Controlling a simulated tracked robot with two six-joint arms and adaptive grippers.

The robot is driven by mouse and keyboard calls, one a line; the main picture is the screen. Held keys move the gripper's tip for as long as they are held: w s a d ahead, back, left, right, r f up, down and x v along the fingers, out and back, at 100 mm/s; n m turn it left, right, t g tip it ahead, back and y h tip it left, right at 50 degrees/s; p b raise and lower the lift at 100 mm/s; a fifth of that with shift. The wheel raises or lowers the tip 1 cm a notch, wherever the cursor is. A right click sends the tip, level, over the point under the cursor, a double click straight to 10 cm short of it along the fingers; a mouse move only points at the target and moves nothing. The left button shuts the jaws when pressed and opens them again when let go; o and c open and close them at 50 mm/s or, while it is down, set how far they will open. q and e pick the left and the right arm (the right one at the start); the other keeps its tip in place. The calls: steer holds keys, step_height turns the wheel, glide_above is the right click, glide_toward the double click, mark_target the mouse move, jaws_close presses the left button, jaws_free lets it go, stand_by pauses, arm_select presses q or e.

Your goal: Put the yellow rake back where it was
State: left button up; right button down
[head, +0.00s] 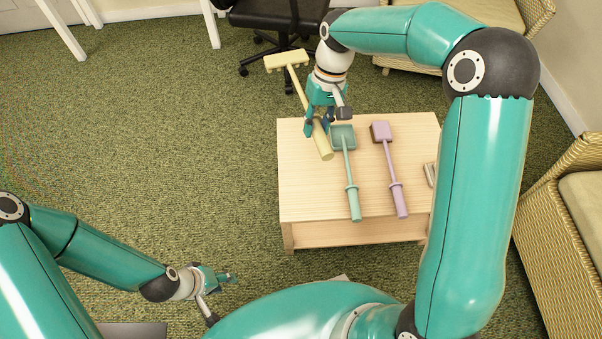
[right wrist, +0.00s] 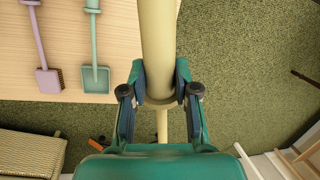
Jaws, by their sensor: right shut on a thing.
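The yellow rake (head: 298,84) is held in my right gripper (head: 317,128) near the table's far left corner. Its toothed head points to the back left, out past the table edge, and its thick handle end points to the front right over the tabletop. In the right wrist view the fingers (right wrist: 160,88) are closed on both sides of the pale yellow handle (right wrist: 158,40). I cannot tell whether the handle end touches the table. My left gripper (head: 226,279) is low at the left, away from the table and empty; its finger opening is unclear.
On the wooden table (head: 300,200) lie a green shovel (head: 348,170) and a purple brush (head: 391,165), side by side right of the rake. A small metallic object (head: 430,174) lies at the right edge. The table's left part is clear. Wicker chairs and an office chair (head: 275,14) stand around.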

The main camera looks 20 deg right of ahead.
steer(key=s+a+f+m+b, duration=0.3)
steer(key=s+a+f, duration=0.1)
steer(key=s+f, duration=0.4)
steer(key=b, duration=0.3)
glide_above(306, 217)
steer(key=f, duration=1.4)
steer(key=shift+w+d+f, duration=0.15)
steer(key=shift+d+f, duration=0.2)
steer(key=shift+d, duration=0.05)
steer(key=shift+w+d+b+x, duration=0.15)
steer(key=shift+b+x, duration=0.1)
steer(key=shift+x, duration=0.55)
steer(key=shift+d+b+x, duration=0.15)
steer(key=shift+b+x, duration=0.1)
steer(key=shift+x, duration=0.55)
steer(key=shift+w+d+b+x, duration=0.15)
steer(key=shift+b+x, duration=0.1)
steer(key=shift+x, duration=0.55)
steer(key=c, duration=0.9)
jaws_free()
steer(key=shift+f, duration=0.1)
steer(key=shift+o, duration=0.2)
